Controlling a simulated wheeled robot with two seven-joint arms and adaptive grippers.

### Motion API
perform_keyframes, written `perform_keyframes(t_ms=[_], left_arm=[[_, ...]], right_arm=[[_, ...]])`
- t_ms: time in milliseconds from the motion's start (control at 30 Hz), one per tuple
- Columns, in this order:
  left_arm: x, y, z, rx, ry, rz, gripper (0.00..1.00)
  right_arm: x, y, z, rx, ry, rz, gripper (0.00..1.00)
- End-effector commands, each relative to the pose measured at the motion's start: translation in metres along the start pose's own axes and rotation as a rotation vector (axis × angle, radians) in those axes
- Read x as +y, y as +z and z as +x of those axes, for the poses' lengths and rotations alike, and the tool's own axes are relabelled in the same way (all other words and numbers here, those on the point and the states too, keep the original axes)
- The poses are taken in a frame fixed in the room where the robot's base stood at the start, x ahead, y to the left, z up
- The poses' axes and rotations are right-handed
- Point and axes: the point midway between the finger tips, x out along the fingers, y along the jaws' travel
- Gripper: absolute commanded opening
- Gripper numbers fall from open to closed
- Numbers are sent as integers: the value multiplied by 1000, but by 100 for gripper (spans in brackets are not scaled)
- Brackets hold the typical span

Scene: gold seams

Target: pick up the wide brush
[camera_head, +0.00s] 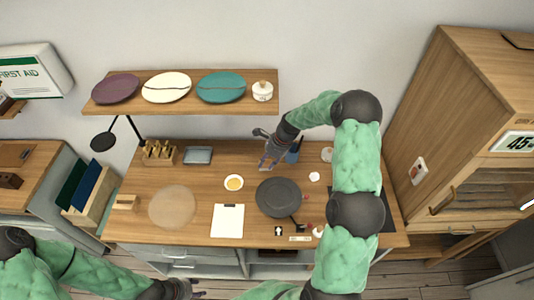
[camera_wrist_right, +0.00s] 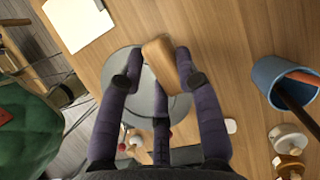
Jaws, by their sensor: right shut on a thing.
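My right gripper (camera_head: 266,160) is over the back middle of the wooden worktop, left of a blue cup (camera_head: 293,155). In the right wrist view its fingers (camera_wrist_right: 157,72) are closed around a broad tan wooden piece (camera_wrist_right: 160,60), which looks like the wide brush. Its bristles cannot be made out.
A dark grey round plate or pan (camera_head: 279,198) lies in front of my right gripper. A white clipboard sheet (camera_head: 228,221), a small yellow bowl (camera_head: 233,183) and a pale round board (camera_head: 172,206) lie further left. A shelf with plates (camera_head: 205,105) hangs above.

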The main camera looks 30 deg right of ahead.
Motion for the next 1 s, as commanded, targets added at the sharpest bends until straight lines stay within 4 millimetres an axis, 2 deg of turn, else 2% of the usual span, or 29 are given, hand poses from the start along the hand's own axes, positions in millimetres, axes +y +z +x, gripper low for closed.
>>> perform_keyframes(t_ms=[300, 500, 700, 967, 1000], left_arm=[[-2, 0, 6, 0, 0, 0, 40], [-3, 0, 7, 0, 0, 0, 40], [-3, 0, 8, 0, 0, 0, 40], [-3, 0, 8, 0, 0, 0, 40], [-3, 0, 8, 0, 0, 0, 40]], right_arm=[[68, 4, 2, 0, 0, -1, 4], [96, 6, 2, 0, 0, 0, 4], [108, 7, 3, 0, -1, -1, 4], [109, 7, 3, 0, -1, -1, 4], [109, 7, 3, 0, -1, -1, 31]])
